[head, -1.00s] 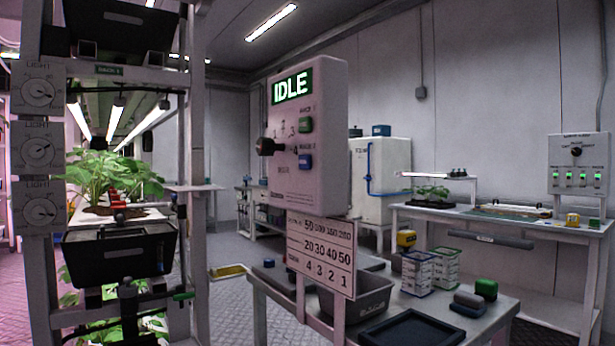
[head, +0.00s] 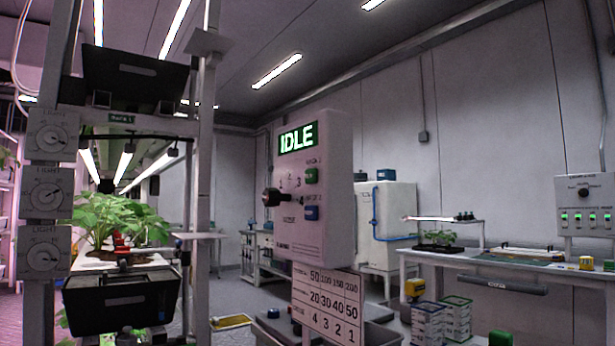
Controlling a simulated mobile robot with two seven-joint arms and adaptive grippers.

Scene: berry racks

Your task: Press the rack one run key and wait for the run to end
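The control box (head: 338,190) stands on a post in the middle of the head view. Its green display (head: 298,138) reads IDLE. A green key (head: 311,175) sits on the right of its face, with a small label above it that is hard to read. A blue key (head: 311,213) sits below the green one. A black selector knob (head: 271,196) sticks out on the left, by small numbers. Neither of my grippers is in view, and nothing touches the keys.
A plant rack (head: 206,130) with light dials and a black bin (head: 120,299) stands at left. A number chart (head: 327,303) hangs below the box. A bench (head: 400,262) with a switch panel (head: 588,203) is at right. Floor shows between rack and box.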

